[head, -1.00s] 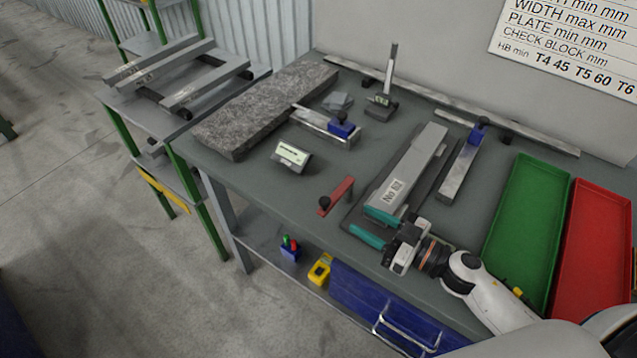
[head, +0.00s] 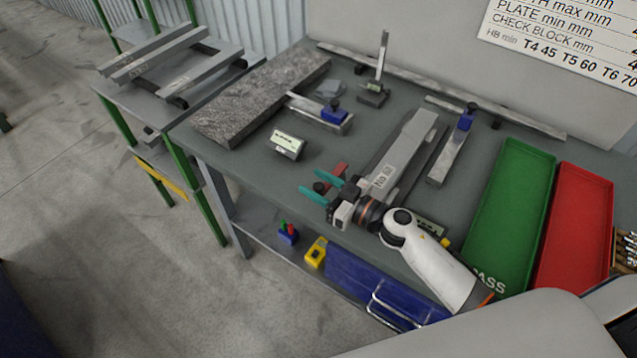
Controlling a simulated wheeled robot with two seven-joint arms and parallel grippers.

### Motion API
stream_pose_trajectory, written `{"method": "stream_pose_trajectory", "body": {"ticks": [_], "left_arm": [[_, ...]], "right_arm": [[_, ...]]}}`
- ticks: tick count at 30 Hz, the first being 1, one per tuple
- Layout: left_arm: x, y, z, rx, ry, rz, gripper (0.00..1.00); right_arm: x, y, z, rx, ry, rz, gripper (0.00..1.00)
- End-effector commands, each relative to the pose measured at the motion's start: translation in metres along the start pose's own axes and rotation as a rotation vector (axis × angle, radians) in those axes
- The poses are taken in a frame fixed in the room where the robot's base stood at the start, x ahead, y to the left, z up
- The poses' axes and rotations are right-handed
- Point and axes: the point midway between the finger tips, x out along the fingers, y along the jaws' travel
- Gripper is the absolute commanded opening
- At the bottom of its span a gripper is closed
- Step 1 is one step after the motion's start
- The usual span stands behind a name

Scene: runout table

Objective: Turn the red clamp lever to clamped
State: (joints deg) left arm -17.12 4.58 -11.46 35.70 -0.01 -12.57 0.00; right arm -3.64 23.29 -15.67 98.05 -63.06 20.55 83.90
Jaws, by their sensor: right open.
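The red clamp lever (head: 341,169) lies at the front of the table, beside the steel bar. Its far end shows past my fingers, and much of the rest is hidden behind my gripper. Its dark knob (head: 319,187) shows between the teal fingers. My right gripper (head: 311,184) is open, with one finger on each side of the knob; I cannot tell whether they touch it. The steel bar (head: 407,150) with a white label lies just right of the lever. My left gripper is not in view.
A green tray (head: 512,205) and a red tray (head: 577,225) lie at the right. A small display box (head: 287,146) stands left of the lever. A granite slab (head: 262,98) fills the table's back left.

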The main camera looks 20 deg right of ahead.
Motion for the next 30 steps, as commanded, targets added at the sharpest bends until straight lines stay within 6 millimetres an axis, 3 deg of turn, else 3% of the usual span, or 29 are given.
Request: {"method": "stream_pose_trajectory", "body": {"ticks": [1,9,20,30], "left_arm": [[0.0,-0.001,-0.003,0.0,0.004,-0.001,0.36],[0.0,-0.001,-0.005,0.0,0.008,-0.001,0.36],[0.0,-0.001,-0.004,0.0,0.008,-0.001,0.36],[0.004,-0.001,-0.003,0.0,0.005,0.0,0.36]], "right_arm": [[0.0,0.0,0.0,0.0,0.0,0.0,0.44],[0.0,0.0,0.0,0.001,0.0,0.0,0.0],[-0.003,-0.001,0.0,0.001,0.0,0.023,0.0],[-0.021,-0.004,-0.001,-0.004,0.003,0.218,0.0]]}}
